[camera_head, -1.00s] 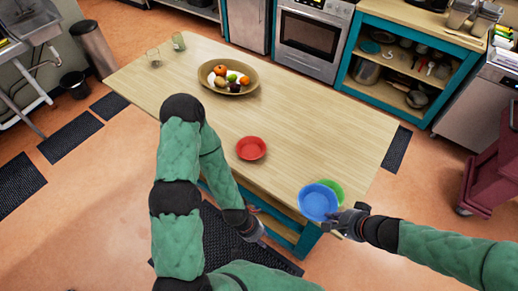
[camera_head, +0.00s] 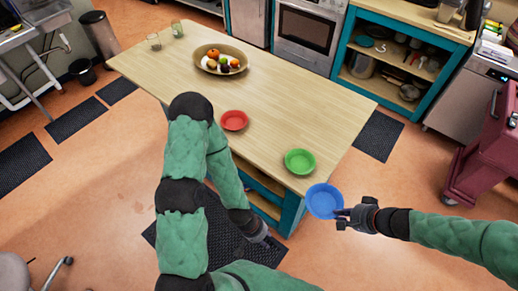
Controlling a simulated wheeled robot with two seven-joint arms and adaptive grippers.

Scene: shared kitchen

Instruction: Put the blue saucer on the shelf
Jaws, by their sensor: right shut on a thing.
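The blue saucer (camera_head: 324,201) is held in the air just off the right front corner of the wooden table. My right gripper (camera_head: 346,216) is shut on its right rim. My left gripper (camera_head: 262,236) is low in front of the table, apart from any saucer; its fingers are too small and dark to tell open from shut. An open shelf (camera_head: 262,205) shows under the table top, partly hidden by my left arm. Another shelf unit with a teal frame (camera_head: 395,62) stands at the back right and holds pots and dishes.
A green saucer (camera_head: 300,162) and a red saucer (camera_head: 234,120) lie on the table (camera_head: 285,110). A fruit bowl (camera_head: 220,60) and glasses stand farther back. A dark red cart (camera_head: 485,150) is at the right. The floor between cart and table is clear.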

